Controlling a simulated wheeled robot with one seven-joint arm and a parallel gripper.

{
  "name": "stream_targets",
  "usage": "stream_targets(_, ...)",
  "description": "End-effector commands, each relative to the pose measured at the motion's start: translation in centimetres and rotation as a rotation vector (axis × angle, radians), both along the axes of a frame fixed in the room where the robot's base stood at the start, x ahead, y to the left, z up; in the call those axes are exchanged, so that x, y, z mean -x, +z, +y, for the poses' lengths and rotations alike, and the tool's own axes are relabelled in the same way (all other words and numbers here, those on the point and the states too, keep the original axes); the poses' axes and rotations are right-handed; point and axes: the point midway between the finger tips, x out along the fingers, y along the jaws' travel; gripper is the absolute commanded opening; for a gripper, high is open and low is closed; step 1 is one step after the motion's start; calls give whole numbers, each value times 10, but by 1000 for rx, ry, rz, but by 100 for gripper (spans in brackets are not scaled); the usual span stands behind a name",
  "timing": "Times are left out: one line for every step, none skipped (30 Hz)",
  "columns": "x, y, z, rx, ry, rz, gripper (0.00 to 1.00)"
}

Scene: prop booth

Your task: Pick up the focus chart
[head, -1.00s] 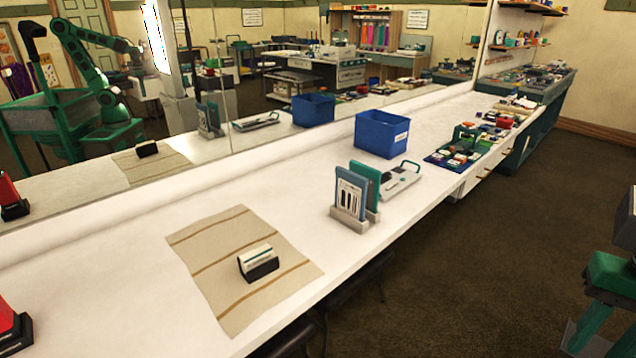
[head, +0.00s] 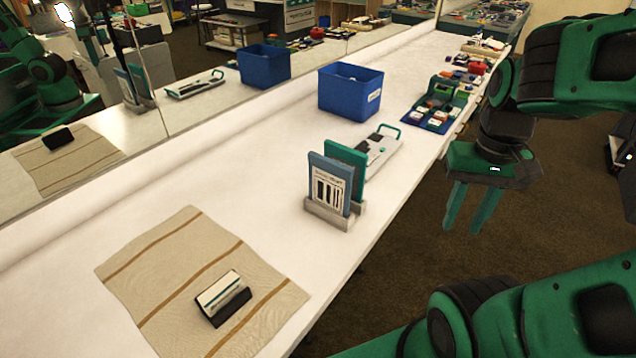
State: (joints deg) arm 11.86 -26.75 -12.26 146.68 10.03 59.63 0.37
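A blue upright board with a white sheet of black bars, which looks like the focus chart (head: 327,187), stands in a grey slotted holder (head: 325,214) near the counter's front edge. Its small print is too blurred to read surely. A teal board (head: 347,160) stands right behind it in the same holder. My gripper (head: 468,228) hangs to the right of the holder, beyond the counter edge over the floor. Its two green fingers point down, apart, with nothing between them.
A striped cloth (head: 165,262) with a small black-and-white block (head: 224,297) lies front left. Behind the holder are a flat white device (head: 378,150), a blue bin (head: 350,92) and a blue tray (head: 432,122) of small items. A mirror lines the back. White counter left of the holder is clear.

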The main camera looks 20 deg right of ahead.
Motion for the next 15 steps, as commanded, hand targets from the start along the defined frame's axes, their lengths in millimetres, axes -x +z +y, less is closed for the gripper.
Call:
stream_targets(0, 0, 0, 0, 0, 0, 31)
stream_targets(0, 0, 0, 0, 0, 0, 31)
stream_targets(0, 0, 0, 0, 0, 0, 31)
stream_targets(0, 0, 0, 0, 0, 0, 31)
stream_targets(0, 0, 0, 0, 0, 0, 34)
stream_targets(0, 0, 0, 0, 1, 0, 35)
stream_targets(5, 3, 0, 1, 6, -5, 35)
stream_targets(8, 6, 1, 3, 14, -12, 35)
stream_targets(4, 8, 1, 6, 31, -13, 35)
stream_targets(-1, 11, 1, 10, 52, -13, 35)
stream_targets(-8, 13, 2, 15, 79, -12, 35)
stream_targets(-21, 17, 5, 21, 123, -8, 35)
stream_targets(-32, 20, 9, 27, 167, -7, 35)
stream_targets(-45, 24, 13, 32, 217, -5, 35)
stream_targets(-63, 28, 20, 39, 290, -2, 35)
